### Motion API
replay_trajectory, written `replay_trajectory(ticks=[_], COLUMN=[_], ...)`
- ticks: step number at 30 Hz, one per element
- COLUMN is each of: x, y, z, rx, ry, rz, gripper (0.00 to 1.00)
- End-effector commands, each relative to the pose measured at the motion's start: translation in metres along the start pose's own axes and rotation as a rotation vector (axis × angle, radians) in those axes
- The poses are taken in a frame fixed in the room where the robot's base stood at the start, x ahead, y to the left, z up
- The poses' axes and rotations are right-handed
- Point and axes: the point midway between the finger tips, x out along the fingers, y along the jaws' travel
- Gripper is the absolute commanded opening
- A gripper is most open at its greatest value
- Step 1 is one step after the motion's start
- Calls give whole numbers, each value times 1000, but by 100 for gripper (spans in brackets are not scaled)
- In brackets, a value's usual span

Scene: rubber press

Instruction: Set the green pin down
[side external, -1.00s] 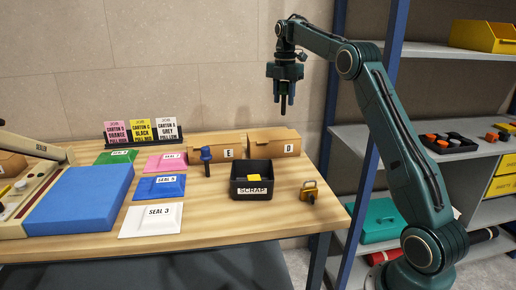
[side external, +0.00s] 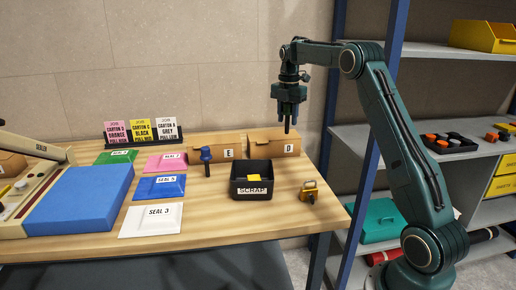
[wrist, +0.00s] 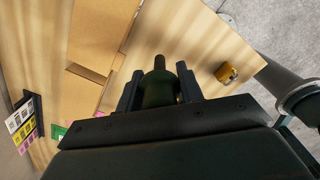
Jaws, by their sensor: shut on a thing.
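My gripper (side external: 288,112) is in the air above the back right of the wooden table, near the carton marked D. In the wrist view my gripper (wrist: 157,84) has its two fingers on either side of the dark green pin (wrist: 157,92), shut on it. The pin's narrow dark tip (side external: 287,127) points down below the fingers, apart from the table. Most of the pin's body is hidden by the fingers in the side view.
Cartons E (side external: 217,150) and D (side external: 272,146) stand at the back. A black scrap bin (side external: 251,188) and a yellow padlock (side external: 309,192) are in front. Bare wood (side external: 308,226) shows at the front right.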

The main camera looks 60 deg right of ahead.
Motion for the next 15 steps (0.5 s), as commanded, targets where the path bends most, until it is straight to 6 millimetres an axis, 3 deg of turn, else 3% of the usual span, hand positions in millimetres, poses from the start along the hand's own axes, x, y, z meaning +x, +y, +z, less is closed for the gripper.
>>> replay_trajectory(ticks=[9, 15], x=[61, 83], y=[0, 0], z=[0, 0], rx=[0, 0], ry=[2, 1], rz=[-2, 0], gripper=[11, 11])
